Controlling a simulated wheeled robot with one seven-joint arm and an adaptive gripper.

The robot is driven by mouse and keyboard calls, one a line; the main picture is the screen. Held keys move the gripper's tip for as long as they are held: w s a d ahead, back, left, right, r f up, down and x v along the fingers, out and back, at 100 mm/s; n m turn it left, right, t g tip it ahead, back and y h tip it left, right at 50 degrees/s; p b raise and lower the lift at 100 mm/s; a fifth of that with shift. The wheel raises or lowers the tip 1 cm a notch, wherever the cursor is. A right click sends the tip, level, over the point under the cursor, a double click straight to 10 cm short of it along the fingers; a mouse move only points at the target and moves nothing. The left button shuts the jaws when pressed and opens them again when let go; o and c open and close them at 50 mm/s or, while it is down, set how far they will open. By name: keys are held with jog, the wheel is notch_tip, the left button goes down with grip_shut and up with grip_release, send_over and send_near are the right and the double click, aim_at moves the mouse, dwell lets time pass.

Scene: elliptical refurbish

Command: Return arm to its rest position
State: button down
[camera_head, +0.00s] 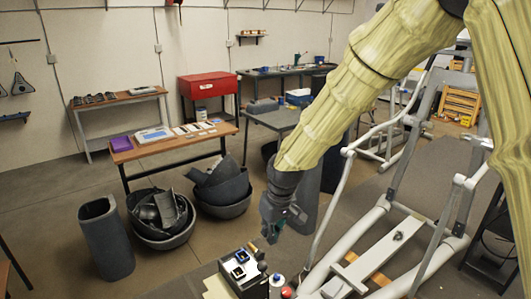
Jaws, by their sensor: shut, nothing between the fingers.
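My gripper (272,228) hangs at the end of my arm in the middle of the view and points downward. Its fingers are small and dark here, shut, with nothing seen between them. It is above and a little beyond a small dark stand (250,284) that bears small items, and it appears apart from them. My arm reaches in from the upper right and hides part of the back of the room.
A white-framed elliptical machine (350,225) fills the right side. Bins of dark parts (222,190) and a tall dark bin (106,240) stand left. A wooden table (165,148) and a red cabinet (207,85) are behind. The floor between bins and stand is clear.

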jog(key=s+d+f+m+b, duration=0.1)
jog(key=s+d+f, duration=0.3)
jog(key=f, duration=0.6)
jog(key=s+d+f+m+g+b, duration=0.1)
jog(key=s+d+f+m, duration=0.15)
jog(key=s+f, duration=0.6)
jog(key=s+d+f+m+b, duration=0.1)
jog(key=s+d+f, duration=0.25)
jog(key=f, duration=0.85)
jog(key=s+d+f+m+b, duration=0.1)
jog(key=s+d+f, duration=0.2)
jog(key=s, duration=0.4)
jog(key=s+d+f+m+h, duration=0.1)
jog(key=s+d+f, duration=0.3)
jog(key=s, duration=0.3)
jog(key=s+d+f+m+b, duration=0.1)
jog(key=s+d+f, duration=0.3)
jog(key=s, duration=0.4)
jog(key=shift+f+g+h+b, duration=0.3)
jog(key=shift+f+h+b, duration=0.1)
jog(key=shift+f, duration=0.45)
